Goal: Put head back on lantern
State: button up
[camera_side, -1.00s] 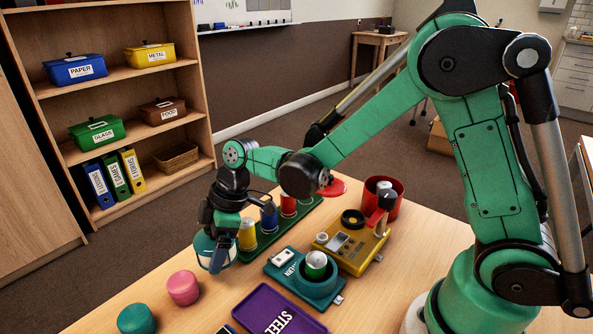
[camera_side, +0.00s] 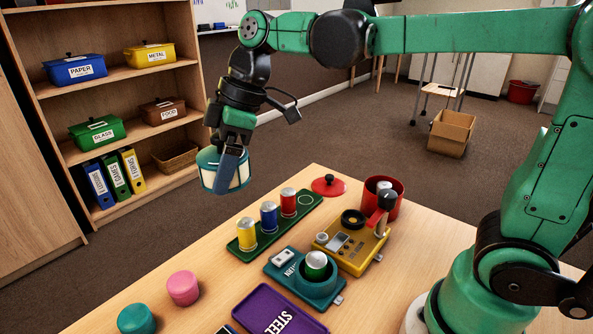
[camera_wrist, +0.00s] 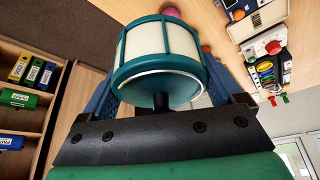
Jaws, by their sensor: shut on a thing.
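The lantern head (camera_side: 209,172), a teal drum-like frame with cream panels, is held in the air at the left in the side view, above and beyond the table's far edge. My gripper (camera_side: 226,172) points down, shut on it with blue fingers. In the wrist view the head (camera_wrist: 160,48) sits between the two blue fingers, partly hiding them. I cannot make out a lantern body in either view.
The table (camera_side: 210,283) bears a green tray (camera_side: 265,242) with yellow, blue and red cans, a teal unit (camera_side: 285,273) with a can, a yellow device (camera_side: 345,250), a red container (camera_side: 393,205) and a purple tray (camera_side: 260,318). Pink (camera_side: 183,287) and teal (camera_side: 136,319) rounded things stand front left.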

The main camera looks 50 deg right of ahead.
jog(key=s+d+f+m, duration=0.2)
jog(key=s+d+f, duration=0.2)
jog(key=s, duration=0.3)
jog(key=m+t+h, duration=0.1)
jog(key=m, duration=0.1)
send_over(314, 256)
notch_tip(314, 256, down, 4)
jog(key=shift+f, duration=3.2)
jog(key=shift+f, duration=0.15)
jog(key=o, duration=1)
jog(key=shift+r, duration=3.5)
